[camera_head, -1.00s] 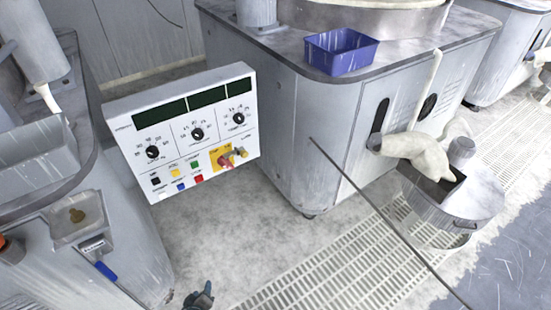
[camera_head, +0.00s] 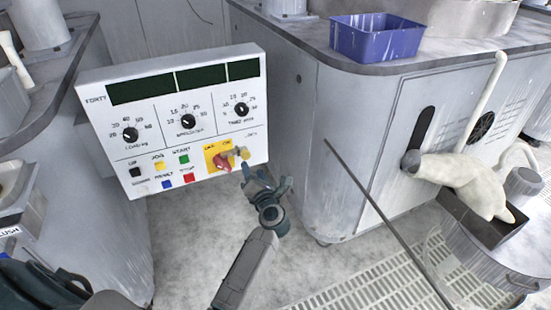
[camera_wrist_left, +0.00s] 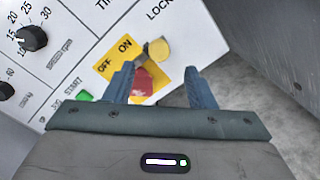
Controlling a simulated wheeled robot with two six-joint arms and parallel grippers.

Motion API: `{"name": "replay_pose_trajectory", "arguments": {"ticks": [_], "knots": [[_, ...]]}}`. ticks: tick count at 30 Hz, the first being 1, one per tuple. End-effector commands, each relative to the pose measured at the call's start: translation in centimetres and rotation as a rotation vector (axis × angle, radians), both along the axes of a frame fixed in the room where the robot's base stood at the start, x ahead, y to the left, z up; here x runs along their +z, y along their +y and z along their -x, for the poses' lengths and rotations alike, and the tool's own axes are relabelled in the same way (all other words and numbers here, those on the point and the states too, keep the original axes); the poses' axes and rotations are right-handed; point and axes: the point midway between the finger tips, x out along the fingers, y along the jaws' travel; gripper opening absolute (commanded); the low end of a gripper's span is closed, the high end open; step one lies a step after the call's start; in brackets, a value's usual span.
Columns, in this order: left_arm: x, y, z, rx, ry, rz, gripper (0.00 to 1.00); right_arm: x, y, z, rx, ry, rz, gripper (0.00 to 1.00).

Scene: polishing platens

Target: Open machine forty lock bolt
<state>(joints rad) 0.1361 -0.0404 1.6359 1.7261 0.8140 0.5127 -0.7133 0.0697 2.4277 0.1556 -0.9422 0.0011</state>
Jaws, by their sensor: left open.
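The control panel (camera_head: 175,125) labelled FORTY is white, with dark displays, dials and coloured buttons. At its lower right is a yellow OFF/ON plate (camera_head: 212,150) with a red switch handle (camera_head: 222,162). Right of it, by the LOCK label, is a brass-yellow lock bolt knob (camera_head: 243,152). In the left wrist view the red handle (camera_wrist_left: 142,82) and the knob (camera_wrist_left: 158,50) lie close together. My left gripper (camera_head: 266,178) is open, just below and right of the knob. Its fingers (camera_wrist_left: 160,73) frame the red handle in the wrist view; contact cannot be told.
A grey machine cabinet (camera_head: 330,130) stands right of the panel, with a blue bin (camera_head: 375,38) on top. A thin dark rod (camera_head: 385,220) crosses the front. Another machine stands at the left. The floor below the panel is clear.

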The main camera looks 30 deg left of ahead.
Motion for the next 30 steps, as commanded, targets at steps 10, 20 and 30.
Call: {"name": "replay_pose_trajectory", "arguments": {"ticks": [10,20,30], "knots": [[0.0,4.7,-4.6,0.001,0.002,-0.007,0.5,-0.3,0.2,-0.2,-0.006,-0.031,-0.018,0.0],[0.0,6.8,-6.6,0.0,0.003,-0.005,0.5,-0.4,0.3,-0.2,-0.011,-0.055,-0.03,0.0],[0.0,6.9,-6.7,-0.001,0.004,-0.005,0.34,-0.4,0.3,-0.2,-0.011,-0.056,-0.03,0.0]]}}
